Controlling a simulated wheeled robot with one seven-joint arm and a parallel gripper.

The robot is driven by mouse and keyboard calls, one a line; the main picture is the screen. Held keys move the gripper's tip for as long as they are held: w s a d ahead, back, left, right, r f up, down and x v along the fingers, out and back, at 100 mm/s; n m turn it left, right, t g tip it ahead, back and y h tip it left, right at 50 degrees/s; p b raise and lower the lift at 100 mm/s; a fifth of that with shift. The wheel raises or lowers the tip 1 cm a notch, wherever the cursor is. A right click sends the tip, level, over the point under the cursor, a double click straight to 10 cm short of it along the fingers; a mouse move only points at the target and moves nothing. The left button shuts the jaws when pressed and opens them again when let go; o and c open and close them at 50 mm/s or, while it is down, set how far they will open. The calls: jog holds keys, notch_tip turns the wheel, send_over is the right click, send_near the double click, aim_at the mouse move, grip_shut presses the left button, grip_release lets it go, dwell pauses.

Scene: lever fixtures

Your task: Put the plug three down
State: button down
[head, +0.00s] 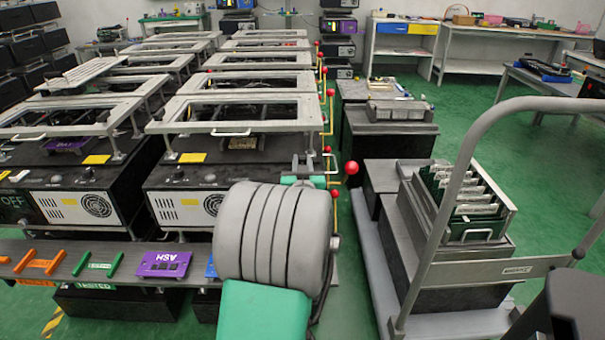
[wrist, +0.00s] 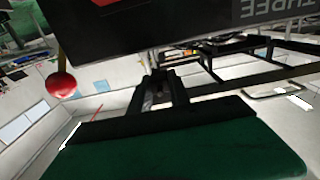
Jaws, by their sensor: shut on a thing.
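My gripper (head: 308,166) is beyond my large grey and green arm in the head view, at the right edge of the near fixture. In the wrist view its dark fingers (wrist: 161,92) are close together on something small that I cannot make out. A black panel marked THREE, upside down (wrist: 215,22), spans the top of the wrist view beyond the fingers. A red-knobbed lever (head: 351,168) stands just right of my gripper; its red ball (wrist: 61,86) is at left in the wrist view. I cannot clearly tell the plug apart.
Fixtures with grey open frames (head: 218,113) stand in rows, with more red-knobbed levers (head: 331,92) along their right side. A shelf in front holds a purple tag (head: 164,264). A trolley with a grey handle (head: 480,271) stands right, carrying boards. Green floor lies beyond it.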

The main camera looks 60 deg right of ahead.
notch_tip(320, 180, down, 3)
jog(key=shift+f, duration=0.1)
jog(key=shift+b, duration=0.3)
jog(key=shift+f+b, duration=0.35)
jog(key=shift+b, duration=0.05)
jog(key=shift+f+b, duration=0.25)
jog(key=shift+b, duration=0.15)
jog(key=c, duration=1.2)
grip_release()
jog(key=shift+f, duration=0.1)
